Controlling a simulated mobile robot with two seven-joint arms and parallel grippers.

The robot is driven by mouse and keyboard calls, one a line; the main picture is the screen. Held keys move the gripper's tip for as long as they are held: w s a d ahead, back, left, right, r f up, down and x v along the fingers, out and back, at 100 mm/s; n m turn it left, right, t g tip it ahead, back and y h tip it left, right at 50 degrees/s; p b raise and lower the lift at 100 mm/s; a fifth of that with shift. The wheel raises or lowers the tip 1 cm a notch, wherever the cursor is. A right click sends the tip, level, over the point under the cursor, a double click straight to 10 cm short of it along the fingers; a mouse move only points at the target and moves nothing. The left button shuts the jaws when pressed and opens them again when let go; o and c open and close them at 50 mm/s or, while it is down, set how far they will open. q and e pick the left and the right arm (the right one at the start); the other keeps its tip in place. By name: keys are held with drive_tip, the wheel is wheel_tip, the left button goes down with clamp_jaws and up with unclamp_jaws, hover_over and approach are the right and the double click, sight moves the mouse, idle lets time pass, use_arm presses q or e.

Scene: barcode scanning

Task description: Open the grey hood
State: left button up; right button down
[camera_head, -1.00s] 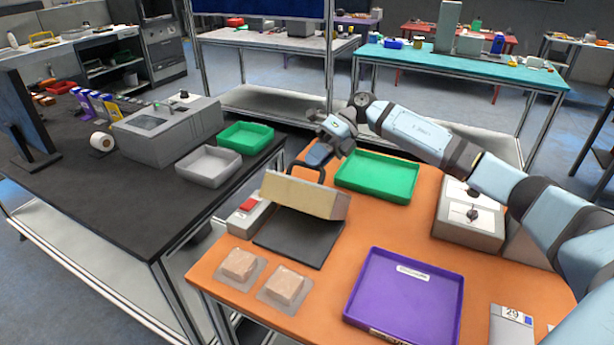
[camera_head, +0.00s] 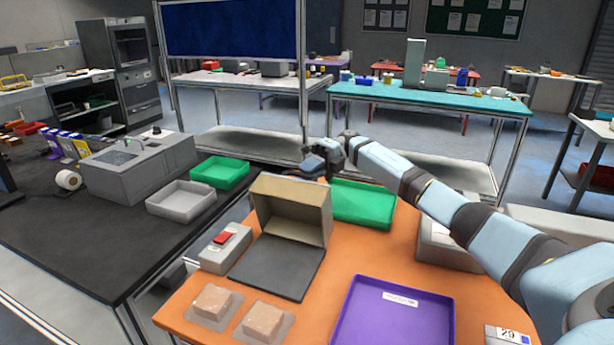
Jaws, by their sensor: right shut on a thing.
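The hood (camera_head: 295,207) is a box-shaped cover at the back of a dark flat plate (camera_head: 270,268) on the orange table. It is swung up and back, and its open tan inside faces me. My right gripper (camera_head: 322,167) is behind the hood's upper right edge. It is shut on the hood's handle, which the raised hood hides along with the fingertips. My left gripper is not in view.
A grey box with a red button (camera_head: 222,238) stands left of the plate. A green tray (camera_head: 375,218) is close behind on the right, a purple tray (camera_head: 392,335) in front. Two tan blocks on clear sheets lie at front left. A black table (camera_head: 60,240) adjoins on the left.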

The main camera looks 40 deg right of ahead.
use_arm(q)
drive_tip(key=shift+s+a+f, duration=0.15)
use_arm(e)
drive_tip(key=shift+f, duration=0.25)
drive_tip(key=c, duration=1.1)
unclamp_jaws()
drive_tip(key=shift+f, duration=0.1)
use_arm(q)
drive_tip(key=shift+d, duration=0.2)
use_arm(e)
drive_tip(key=shift+r, duration=0.2)
drive_tip(key=shift+d, duration=0.1)
use_arm(q)
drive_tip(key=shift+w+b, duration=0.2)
drive_tip(key=shift+b, duration=0.3)
use_arm(e)
drive_tip(key=v, duration=0.7)
drive_tip(key=shift+w+d, duration=0.1)
drive_tip(key=shift+d, duration=0.15)
